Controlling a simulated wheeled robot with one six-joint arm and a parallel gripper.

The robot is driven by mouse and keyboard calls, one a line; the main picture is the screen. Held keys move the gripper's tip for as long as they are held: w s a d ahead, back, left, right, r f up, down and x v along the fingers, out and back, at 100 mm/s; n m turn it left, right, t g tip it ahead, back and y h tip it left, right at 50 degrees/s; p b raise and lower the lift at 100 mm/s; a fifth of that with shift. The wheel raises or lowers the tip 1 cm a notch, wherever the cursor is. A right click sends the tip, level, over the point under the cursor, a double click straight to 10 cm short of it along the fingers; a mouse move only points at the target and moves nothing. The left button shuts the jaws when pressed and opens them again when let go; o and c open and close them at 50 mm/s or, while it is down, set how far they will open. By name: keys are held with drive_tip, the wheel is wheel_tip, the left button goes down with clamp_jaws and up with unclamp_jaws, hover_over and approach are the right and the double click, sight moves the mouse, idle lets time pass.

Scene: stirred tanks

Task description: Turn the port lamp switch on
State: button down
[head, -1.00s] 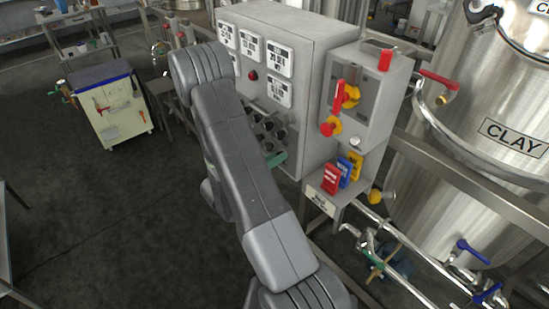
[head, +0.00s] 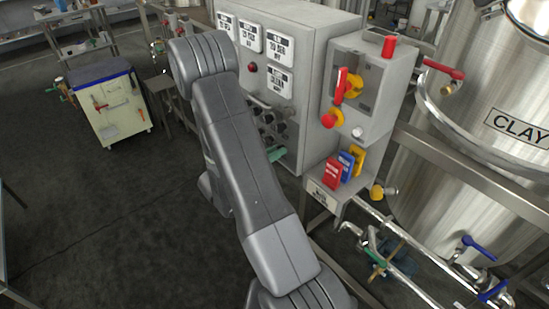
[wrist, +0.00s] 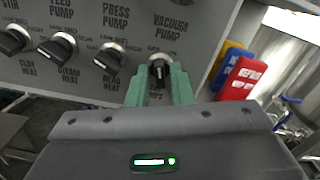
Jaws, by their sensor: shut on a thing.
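A small black rotary switch (wrist: 160,72) with a silver collar sits on the grey panel in the wrist view. My gripper (wrist: 160,84) has green fingers, one on each side of this switch, and is shut on it. The text VACUUM PUMP shows above the switch; any label below it is hidden by the fingers. I cannot read a port lamp label anywhere. In the head view a green part of my gripper (head: 277,155) shows at the lower edge of the control cabinet (head: 312,80), and my arm hides part of the switches.
Several similar black switches, such as one with a silver collar (wrist: 108,60), lie to the left. A red tag (wrist: 242,78) and blue and yellow ones stand to the right. A smaller box (head: 370,105) with a red-and-yellow handle adjoins the cabinet, near the CLAY tank (head: 470,160).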

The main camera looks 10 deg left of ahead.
drive_tip(key=shift+f+m+b, duration=0.1)
drive_tip(key=shift+m+b, duration=4.7)
drive_tip(key=shift+b, duration=1.75)
drive_tip(key=c, duration=1.5)
unclamp_jaws()
drive_tip(key=v, duration=1.3)
drive_tip(key=shift+s+a, duration=0.25)
drive_tip(key=shift+s, duration=0.05)
